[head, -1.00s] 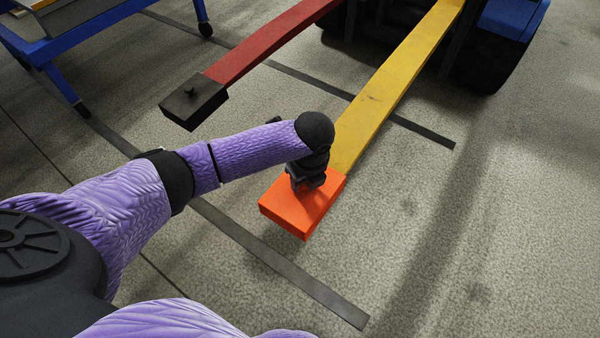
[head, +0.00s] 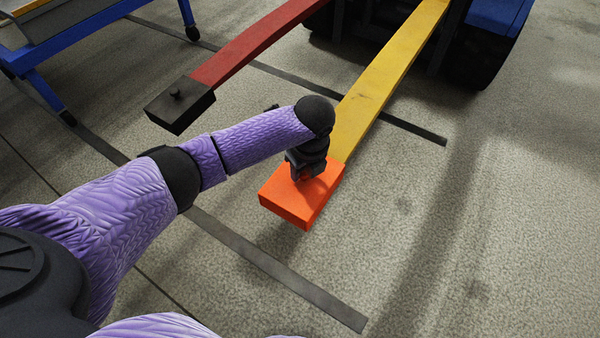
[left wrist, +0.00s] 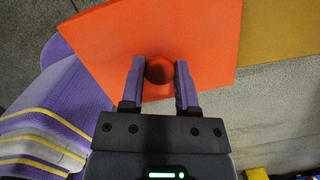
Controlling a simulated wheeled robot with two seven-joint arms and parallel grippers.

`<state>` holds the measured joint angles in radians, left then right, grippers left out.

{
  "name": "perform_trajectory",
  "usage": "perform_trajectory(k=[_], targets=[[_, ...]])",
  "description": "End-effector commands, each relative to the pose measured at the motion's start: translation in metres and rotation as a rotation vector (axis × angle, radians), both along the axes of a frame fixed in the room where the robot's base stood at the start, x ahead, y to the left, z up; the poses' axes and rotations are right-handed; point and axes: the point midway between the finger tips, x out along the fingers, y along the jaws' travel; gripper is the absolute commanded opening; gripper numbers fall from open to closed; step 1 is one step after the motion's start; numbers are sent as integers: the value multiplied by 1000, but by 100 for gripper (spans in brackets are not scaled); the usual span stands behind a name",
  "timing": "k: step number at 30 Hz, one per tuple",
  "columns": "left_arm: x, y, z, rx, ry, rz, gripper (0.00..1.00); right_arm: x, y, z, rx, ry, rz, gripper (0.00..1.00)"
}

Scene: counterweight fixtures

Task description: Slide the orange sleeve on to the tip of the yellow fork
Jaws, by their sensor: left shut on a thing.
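The orange sleeve (head: 298,206) is a flat block at the near end of the yellow fork (head: 388,80), in line with it. The fork enters or meets the sleeve's far side; how deep its tip sits is hidden. My left gripper (head: 306,177) is above the sleeve. In the left wrist view, its two fingers are shut on the round orange knob (left wrist: 160,70) of the sleeve (left wrist: 195,25). The yellow fork (left wrist: 280,32) adjoins the sleeve's right edge there. My right gripper is not in view.
A red fork (head: 255,45) with a black sleeve (head: 180,106) on its tip lies to the left. A blue-framed cart (head: 90,42) stands at the upper left. A dark wheel (head: 484,60) stands behind the yellow fork. The floor at right is clear.

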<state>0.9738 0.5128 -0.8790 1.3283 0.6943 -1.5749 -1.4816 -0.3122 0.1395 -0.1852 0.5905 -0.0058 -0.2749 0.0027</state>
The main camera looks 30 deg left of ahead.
Motion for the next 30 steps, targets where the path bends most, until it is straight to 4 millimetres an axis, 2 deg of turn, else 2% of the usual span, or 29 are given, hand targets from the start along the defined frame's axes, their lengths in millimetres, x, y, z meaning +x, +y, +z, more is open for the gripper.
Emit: perform_trajectory(k=[6,18,30], targets=[[10,-1,-1,-1,-1,1,0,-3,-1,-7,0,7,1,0],[13,-1,0,-1,0,0,0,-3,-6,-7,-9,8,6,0],[33,-3,-2,-1,0,0,0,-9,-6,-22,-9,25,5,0]])
